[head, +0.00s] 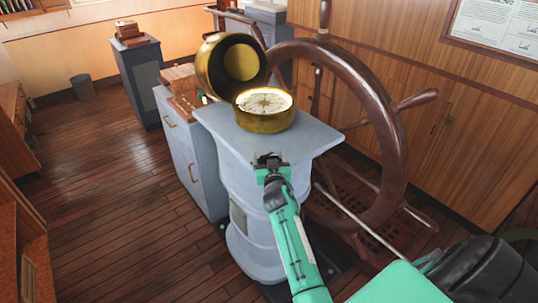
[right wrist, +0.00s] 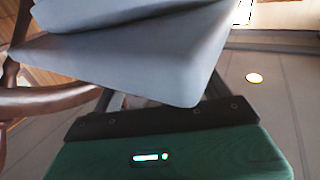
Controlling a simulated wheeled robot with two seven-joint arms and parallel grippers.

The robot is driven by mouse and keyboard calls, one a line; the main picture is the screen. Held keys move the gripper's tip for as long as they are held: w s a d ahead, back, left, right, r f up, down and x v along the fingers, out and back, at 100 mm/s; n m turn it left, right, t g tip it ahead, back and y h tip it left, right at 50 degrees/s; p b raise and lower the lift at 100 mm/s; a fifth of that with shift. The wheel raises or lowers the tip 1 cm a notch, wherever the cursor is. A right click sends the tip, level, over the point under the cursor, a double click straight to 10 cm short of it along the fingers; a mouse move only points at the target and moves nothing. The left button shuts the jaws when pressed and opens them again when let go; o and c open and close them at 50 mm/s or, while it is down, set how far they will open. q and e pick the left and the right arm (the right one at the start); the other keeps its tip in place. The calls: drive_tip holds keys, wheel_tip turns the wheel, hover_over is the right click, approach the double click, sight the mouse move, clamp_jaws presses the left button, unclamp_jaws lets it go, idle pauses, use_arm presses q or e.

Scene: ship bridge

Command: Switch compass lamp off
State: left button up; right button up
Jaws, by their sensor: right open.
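The compass (head: 265,110) is a round brass bowl on top of a grey pedestal (head: 250,150). Its dial looks bright and pale, as if lit. Its brass hood (head: 230,65) stands tilted open behind it at the left. My right gripper (head: 268,158) is open and empty at the near edge of the pedestal top, below the compass and apart from it. In the right wrist view, the grey slab edge (right wrist: 130,65) is close beyond my green gripper body. I cannot make out a lamp switch in either view. My left gripper is out of view.
A wooden ship's wheel (head: 380,110) stands close at the right of the pedestal. A grey cabinet (head: 185,150) with small items on top adjoins at the left. The wooden floor (head: 110,200) at the left is clear.

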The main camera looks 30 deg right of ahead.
drive_tip(key=shift+w+d, duration=0.15)
drive_tip(key=shift+w, duration=0.15)
drive_tip(key=shift+c, duration=0.5)
